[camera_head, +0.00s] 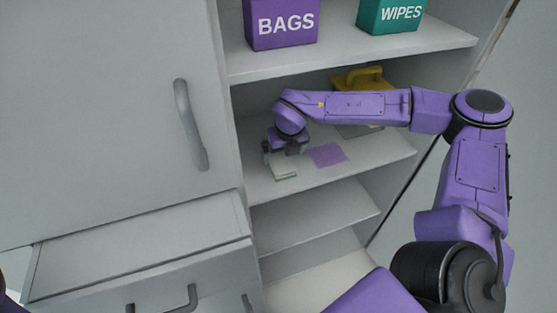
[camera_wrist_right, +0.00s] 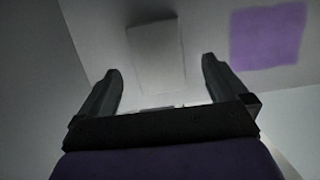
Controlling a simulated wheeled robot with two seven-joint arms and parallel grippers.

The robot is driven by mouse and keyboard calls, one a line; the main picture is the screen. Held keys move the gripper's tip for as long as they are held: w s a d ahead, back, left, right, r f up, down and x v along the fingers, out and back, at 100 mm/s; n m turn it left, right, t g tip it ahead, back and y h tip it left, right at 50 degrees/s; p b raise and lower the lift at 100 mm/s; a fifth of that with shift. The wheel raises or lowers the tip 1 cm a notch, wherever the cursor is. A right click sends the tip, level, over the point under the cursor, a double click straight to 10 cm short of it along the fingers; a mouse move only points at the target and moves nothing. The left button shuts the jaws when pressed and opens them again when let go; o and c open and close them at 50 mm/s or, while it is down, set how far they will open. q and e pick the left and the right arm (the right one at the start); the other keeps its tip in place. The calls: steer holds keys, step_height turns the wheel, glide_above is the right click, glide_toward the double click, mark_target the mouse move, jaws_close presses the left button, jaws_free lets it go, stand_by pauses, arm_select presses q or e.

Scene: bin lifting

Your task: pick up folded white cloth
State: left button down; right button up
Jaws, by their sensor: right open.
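The folded white cloth (camera_head: 285,173) lies on the middle shelf near its front left, with a thin green edge. In the right wrist view it is a pale rectangle (camera_wrist_right: 157,50) between and beyond the fingertips. My right gripper (camera_head: 282,153) is open just above the cloth, with its fingers pointing down, and partly hides its back end. The right wrist view shows both fingers (camera_wrist_right: 160,66) apart with nothing held between them. I cannot tell whether the fingers touch the cloth. My left gripper is not in view.
A purple cloth (camera_head: 328,155) lies flat right of the white one, also in the right wrist view (camera_wrist_right: 267,36). A yellow-handled item (camera_head: 362,77) stands behind my arm. Above are a purple BAGS box (camera_head: 281,24) and a teal WIPES box (camera_head: 391,14).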

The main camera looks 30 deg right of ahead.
mark_target(281, 162)
steer(key=x, duration=0.2)
steer(key=p+x, duration=0.1)
steer(key=x, duration=0.1)
steer(key=shift+s+a+f, duration=0.15)
steer(key=shift+s, duration=0.05)
steer(key=shift+w+f, duration=0.25)
steer(key=shift+f, duration=0.05)
steer(key=shift+s+r, duration=0.1)
steer(key=shift+s, duration=0.05)
steer(key=c, duration=1)
